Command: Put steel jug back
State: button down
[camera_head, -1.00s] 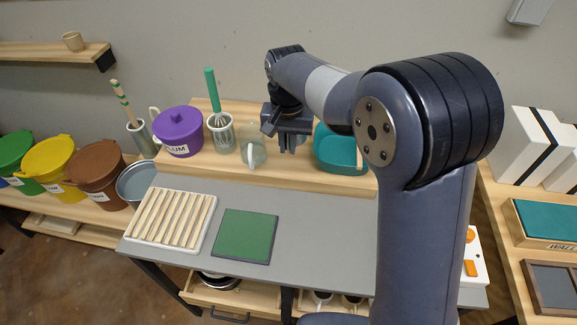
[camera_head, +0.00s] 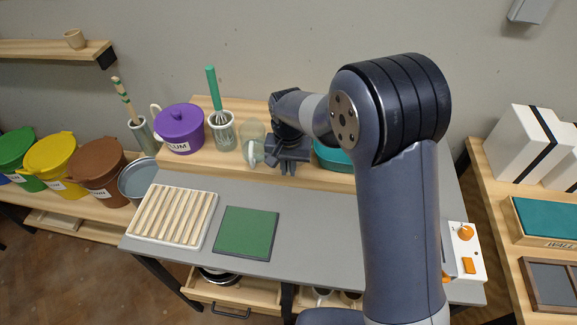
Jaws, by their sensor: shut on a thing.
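My gripper (camera_head: 287,168) hangs low over the wooden shelf at the back of the grey bench, pointing down. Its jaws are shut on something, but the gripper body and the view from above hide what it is. A pale, glassy grey-green vessel (camera_head: 254,132) stands just left of the gripper, with a whitish, handle-like loop low on its front. I cannot tell whether it touches the gripper. I cannot make out the steel jug for certain.
A whisk jar (camera_head: 221,137) and purple lidded pot (camera_head: 179,130) stand left on the shelf. A teal container (camera_head: 331,157) is close right, partly behind my arm. A slatted rack (camera_head: 172,216) and green mat (camera_head: 246,233) lie in front; bare bench (camera_head: 312,222) is right of the mat.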

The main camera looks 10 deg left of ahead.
jog(key=shift+f, duration=0.15)
jog(key=c, duration=1.5)
grip_release()
notch_tip(320, 180, up, 12)
jog(key=shift+s+r+b, duration=0.1)
jog(key=shift+r+b, duration=0.05)
jog(key=shift+b, duration=0.15)
